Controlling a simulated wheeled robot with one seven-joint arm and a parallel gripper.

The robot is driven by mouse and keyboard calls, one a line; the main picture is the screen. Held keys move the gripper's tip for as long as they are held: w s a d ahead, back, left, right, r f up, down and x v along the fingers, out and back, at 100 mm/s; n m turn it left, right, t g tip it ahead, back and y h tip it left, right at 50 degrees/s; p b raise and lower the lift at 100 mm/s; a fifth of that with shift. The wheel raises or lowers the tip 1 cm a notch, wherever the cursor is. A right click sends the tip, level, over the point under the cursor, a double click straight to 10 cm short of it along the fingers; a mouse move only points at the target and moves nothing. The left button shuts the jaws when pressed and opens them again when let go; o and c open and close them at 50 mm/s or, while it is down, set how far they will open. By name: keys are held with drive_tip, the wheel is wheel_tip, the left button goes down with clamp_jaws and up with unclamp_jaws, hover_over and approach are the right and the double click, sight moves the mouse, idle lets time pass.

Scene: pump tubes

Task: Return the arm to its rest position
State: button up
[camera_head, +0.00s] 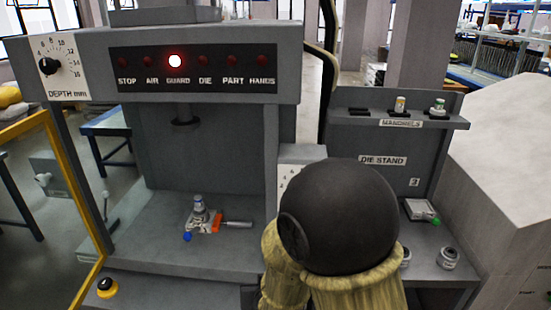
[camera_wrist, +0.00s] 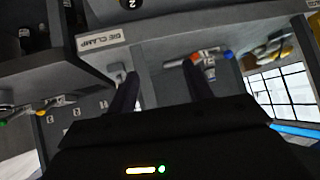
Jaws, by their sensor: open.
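My arm shows in the head view as a dark round joint (camera_head: 337,215) with yellowish sleeved parts below it, in front of the gap between the press and the die stand. My gripper is hidden in that view. In the wrist view, my gripper (camera_wrist: 160,70) has its two dark fingers spread apart with nothing between them. Beyond the fingers is a grey work surface, tilted in the picture, with a die clamp label (camera_wrist: 103,38).
The grey press (camera_head: 190,265) stands left, its GUARD lamp (camera_head: 175,61) lit. A small fixture (camera_head: 200,212) with orange and blue parts sits on its bed. A yellow guard frame (camera_head: 68,170) is at far left. The die stand (camera_head: 385,150) holds mandrels on its shelf.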

drive_tip(key=s+d+r+g+h+p, duration=0.1)
drive_tip(key=s+d+r+g, duration=0.1)
drive_tip(key=d, duration=0.4)
drive_tip(key=s+d+r+m+g+p, duration=0.1)
drive_tip(key=s+d+r+g, duration=0.1)
drive_tip(key=s+d, duration=0.2)
drive_tip(key=s+d+r+g+h+p, duration=0.1)
drive_tip(key=s+d+r+g, duration=0.1)
drive_tip(key=d, duration=0.6)
drive_tip(key=shift+s+d+r+g+h, duration=0.3)
drive_tip(key=shift+s+d+r, duration=0.15)
drive_tip(key=shift+s, duration=0.4)
drive_tip(key=c, duration=0.3)
